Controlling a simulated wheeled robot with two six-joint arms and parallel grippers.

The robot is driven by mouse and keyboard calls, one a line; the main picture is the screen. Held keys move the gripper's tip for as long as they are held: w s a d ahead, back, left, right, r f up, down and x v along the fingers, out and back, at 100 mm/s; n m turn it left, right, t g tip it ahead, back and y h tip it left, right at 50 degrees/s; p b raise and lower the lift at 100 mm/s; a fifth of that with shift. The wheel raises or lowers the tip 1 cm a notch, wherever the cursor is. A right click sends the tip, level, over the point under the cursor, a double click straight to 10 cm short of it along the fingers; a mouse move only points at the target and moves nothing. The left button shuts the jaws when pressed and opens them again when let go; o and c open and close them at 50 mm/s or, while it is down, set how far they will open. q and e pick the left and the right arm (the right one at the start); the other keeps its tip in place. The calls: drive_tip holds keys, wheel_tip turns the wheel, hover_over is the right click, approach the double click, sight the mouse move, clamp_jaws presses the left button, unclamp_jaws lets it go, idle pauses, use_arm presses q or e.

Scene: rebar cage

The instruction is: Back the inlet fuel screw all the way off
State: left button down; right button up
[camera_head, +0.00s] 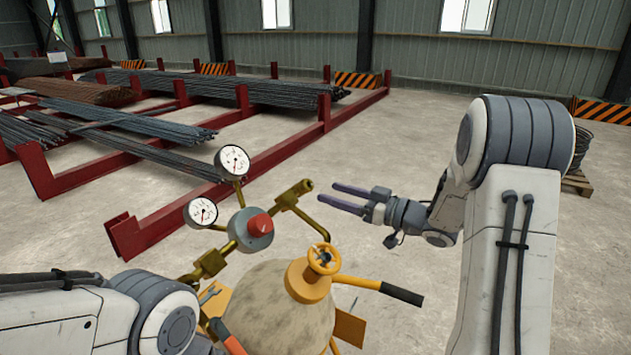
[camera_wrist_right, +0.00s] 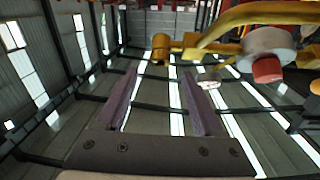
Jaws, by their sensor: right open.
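A brass-coloured assembly stands above a domed tank (camera_head: 262,312), with a grey body and red knob (camera_head: 260,224) at its middle. A brass fitting (camera_head: 293,194) ends its right branch; another (camera_head: 208,264) is on the left. No label shows which part is the inlet fuel screw. My right gripper (camera_head: 339,198) is open and empty, its fingers pointing left toward the right fitting, a short gap away. In the right wrist view, a brass end (camera_wrist_right: 160,46) lies just beyond the spread fingertips (camera_wrist_right: 160,74). My left arm comes in at the lower left; its gripper is out of view.
Two round gauges (camera_head: 232,161) (camera_head: 201,212) rise at the assembly's left. Red racks (camera_head: 140,232) with bar bundles stand behind left. Floor beyond my right gripper is clear.

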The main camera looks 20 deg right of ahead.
sight(310, 185)
drive_tip(key=p+x, duration=0.1)
drive_tip(key=x, duration=0.3)
drive_tip(key=shift+w+a+r, duration=0.1)
drive_tip(key=shift+w+a, duration=0.05)
drive_tip(key=shift+a, duration=0.05)
drive_tip(key=shift+w+a+p, duration=0.4)
drive_tip(key=shift+w, duration=0.05)
clamp_jaws()
